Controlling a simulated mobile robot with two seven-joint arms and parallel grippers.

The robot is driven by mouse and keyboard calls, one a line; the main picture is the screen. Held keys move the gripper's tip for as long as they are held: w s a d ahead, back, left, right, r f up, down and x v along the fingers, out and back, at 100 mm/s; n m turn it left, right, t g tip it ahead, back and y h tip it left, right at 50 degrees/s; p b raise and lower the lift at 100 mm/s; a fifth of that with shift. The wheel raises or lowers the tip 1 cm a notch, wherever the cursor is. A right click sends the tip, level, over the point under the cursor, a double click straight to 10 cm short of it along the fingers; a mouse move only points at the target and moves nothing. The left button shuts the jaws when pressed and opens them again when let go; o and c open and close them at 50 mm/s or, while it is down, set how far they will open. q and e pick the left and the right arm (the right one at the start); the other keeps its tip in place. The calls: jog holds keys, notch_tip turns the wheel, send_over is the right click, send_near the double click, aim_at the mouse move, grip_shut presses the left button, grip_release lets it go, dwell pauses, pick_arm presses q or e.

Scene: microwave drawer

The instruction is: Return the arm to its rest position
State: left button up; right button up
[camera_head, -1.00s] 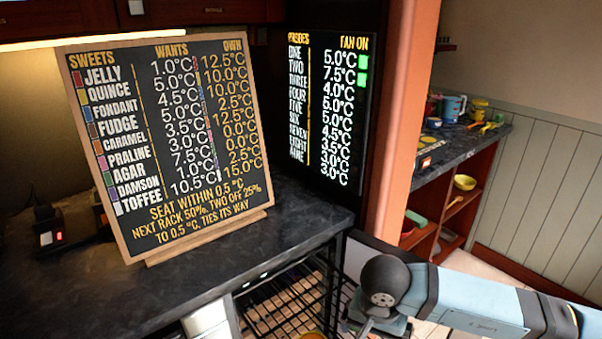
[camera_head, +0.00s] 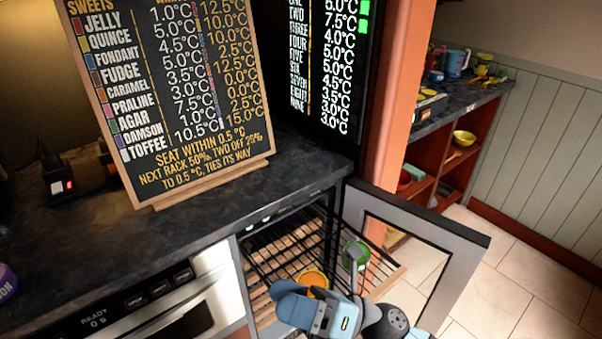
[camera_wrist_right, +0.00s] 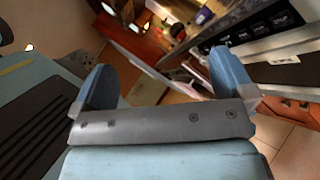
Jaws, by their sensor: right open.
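My right gripper (camera_head: 284,298) is in front of the open rack compartment, at the bottom of the head view. Its two blue fingers stand wide apart with nothing between them, which also shows in the right wrist view (camera_wrist_right: 163,75). It overlaps the orange round item (camera_head: 313,279) in the picture; I cannot tell whether they touch. My right arm comes in from the bottom edge. My left gripper is not in view.
A wire rack (camera_head: 280,245) holds the orange item and a green round item (camera_head: 356,252). The grey cabinet door (camera_head: 455,238) stands open at the right. A chalkboard (camera_head: 175,95) stands on the dark counter (camera_head: 95,235). Tiled floor (camera_head: 540,285) is free at the right.

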jog(key=w+d+f+m+t+h, duration=0.2)
jog(key=d+f+m+t+h, duration=0.4)
jog(key=m, duration=0.7)
jog(key=w+d+f+m+t+h, duration=0.3)
jog(key=d+m+t+h, duration=0.15)
jog(key=m+t, duration=0.6)
jog(key=s+d+f+m+g+h, duration=0.4)
jog(key=s+d+f+m, duration=0.1)
jog(key=f+m, duration=0.3)
jog(key=s+d+f+m+g+h, duration=0.4)
jog(key=s+d+f+m, duration=0.1)
jog(key=f+m, duration=0.35)
pick_arm(q)
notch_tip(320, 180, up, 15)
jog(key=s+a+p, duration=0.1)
jog(key=p, duration=1.9)
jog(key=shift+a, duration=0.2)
pick_arm(e)
notch_tip(320, 180, up, 15)
jog(key=s+d, duration=0.1)
jog(key=shift+s+f, duration=0.2)
jog(key=shift+s, duration=0.1)
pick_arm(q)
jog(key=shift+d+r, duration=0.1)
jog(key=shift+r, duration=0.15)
